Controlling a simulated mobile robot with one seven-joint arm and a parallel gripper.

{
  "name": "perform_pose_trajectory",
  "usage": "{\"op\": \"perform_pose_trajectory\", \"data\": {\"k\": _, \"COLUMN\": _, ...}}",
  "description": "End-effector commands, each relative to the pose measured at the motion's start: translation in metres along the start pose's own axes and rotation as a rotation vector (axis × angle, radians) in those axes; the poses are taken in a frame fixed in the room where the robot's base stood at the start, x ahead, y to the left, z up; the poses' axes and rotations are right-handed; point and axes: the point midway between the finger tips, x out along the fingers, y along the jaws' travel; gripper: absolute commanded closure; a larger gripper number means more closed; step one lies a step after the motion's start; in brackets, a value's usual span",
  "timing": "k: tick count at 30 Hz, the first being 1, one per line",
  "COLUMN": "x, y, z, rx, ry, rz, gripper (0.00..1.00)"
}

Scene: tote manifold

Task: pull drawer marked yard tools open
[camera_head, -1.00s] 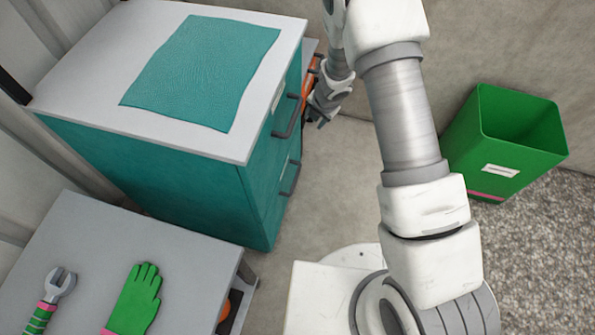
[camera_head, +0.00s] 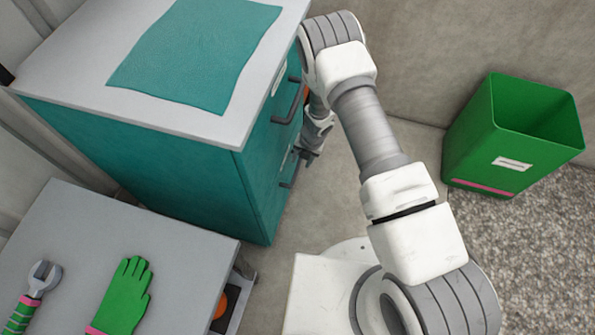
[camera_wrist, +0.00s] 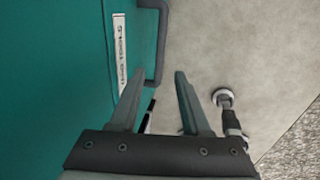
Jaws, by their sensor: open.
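The teal drawer cabinet (camera_head: 262,185) stands left of my arm, under a pale top. Its front has an upper dark bar handle (camera_head: 289,104) and a lower bar handle (camera_head: 288,178). In the wrist view, a white label (camera_wrist: 119,55) with dark lettering, too small to read surely, sits beside a dark handle (camera_wrist: 161,45). My gripper (camera_head: 311,155) is open and empty near the lower drawer front. In the wrist view, the handle's near end appears between the fingertips (camera_wrist: 159,78); contact cannot be told. The visible drawers look shut.
A teal mat (camera_head: 195,55) lies on the cabinet top. A green bin (camera_head: 475,150) stands at right. Floor between cabinet and bin is partly clear.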

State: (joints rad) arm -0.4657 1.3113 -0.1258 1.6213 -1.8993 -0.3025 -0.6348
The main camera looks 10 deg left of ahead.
Motion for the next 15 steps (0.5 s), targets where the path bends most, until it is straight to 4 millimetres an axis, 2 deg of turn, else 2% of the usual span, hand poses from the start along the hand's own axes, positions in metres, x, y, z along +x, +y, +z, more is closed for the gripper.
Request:
{"op": "perform_pose_trajectory", "data": {"k": 1, "x": 0.016, "y": -0.002, "z": -0.001, "rx": 0.0, "ry": 0.001, "rz": -0.001, "gripper": 0.53}}
{"op": "perform_pose_trajectory", "data": {"k": 6, "x": 0.048, "y": -0.001, "z": -0.001, "rx": -0.001, "ry": 0.001, "rz": 0.0, "gripper": 0.53}}
{"op": "perform_pose_trajectory", "data": {"k": 10, "x": 0.064, "y": 0.0, "z": 0.0, "rx": 0.0, "ry": 0.0, "rz": 0.0, "gripper": 0.53}}
{"op": "perform_pose_trajectory", "data": {"k": 15, "x": 0.073, "y": 0.0, "z": 0.0, "rx": 0.0, "ry": -0.001, "rz": 0.001, "gripper": 0.53}}
